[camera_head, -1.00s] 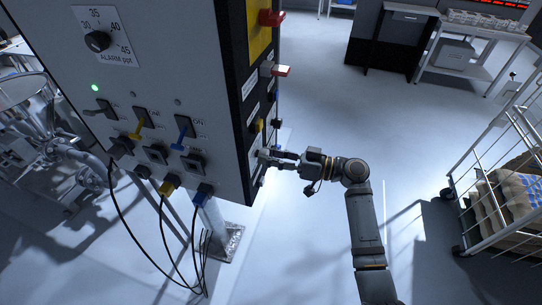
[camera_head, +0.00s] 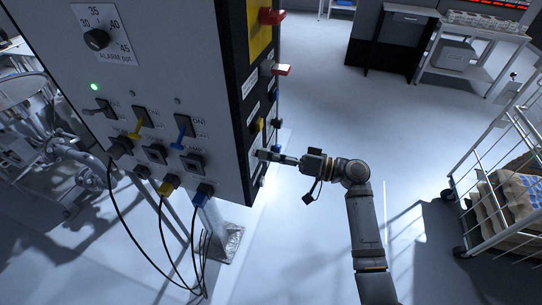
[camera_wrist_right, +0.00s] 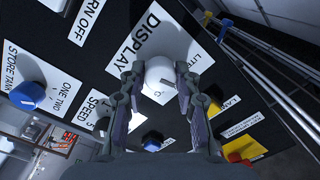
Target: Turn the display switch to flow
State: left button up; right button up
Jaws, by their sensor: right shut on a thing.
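The display switch (camera_wrist_right: 160,74) is a round white knob beside a white label (camera_wrist_right: 150,35) reading DISPLAY, on the black side panel of the cabinet. In the right wrist view my right gripper (camera_wrist_right: 159,88) has a finger on each side of the knob and is shut on it. The flow marking cannot be read; the fingers cover part of the label. In the head view my right gripper (camera_head: 262,155) reaches the lower part of the black side panel from the right, and the knob is hidden there. My left gripper is not in view.
A blue knob (camera_wrist_right: 27,95) labelled STORE TANK, a dark blue knob (camera_wrist_right: 152,140) and a yellow one (camera_wrist_right: 214,108) sit around the switch. The cabinet front (camera_head: 160,60) carries toggles and cables. A wire rack trolley (camera_head: 500,170) stands at right; the floor between is clear.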

jog(key=shift+m, duration=1.1)
jog(key=o, duration=1.1)
jog(key=shift+o, duration=0.2)
jog(key=v, duration=1.2)
jog(key=shift+w, duration=0.1)
